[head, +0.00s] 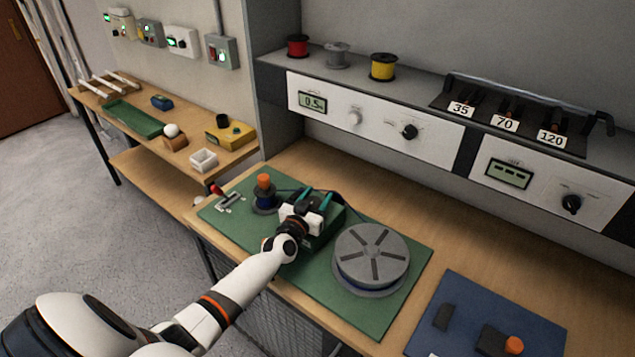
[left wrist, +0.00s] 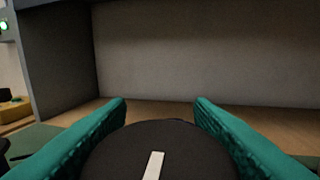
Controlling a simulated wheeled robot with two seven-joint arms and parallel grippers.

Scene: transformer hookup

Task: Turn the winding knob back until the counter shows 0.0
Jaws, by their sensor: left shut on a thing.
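The counter (head: 313,102) on the left white panel reads about 0.5. My left gripper (head: 315,197) is over the green box on the green mat, its two teal fingers pointing away from me. In the left wrist view, a round black knob (left wrist: 190,150) with a white pointer mark (left wrist: 153,167) sits between the teal fingers, which are shut on it. The pointer leans slightly right of upright. In the head view the gripper hides most of the knob. My right gripper is not in view.
On the green mat (head: 405,262) a grey slotted reel (head: 371,255) stands right of the gripper, and an orange-topped spool post (head: 264,183) stands left. A blue mat (head: 460,310) lies at right. A shelf with spools overhangs the bench's back.

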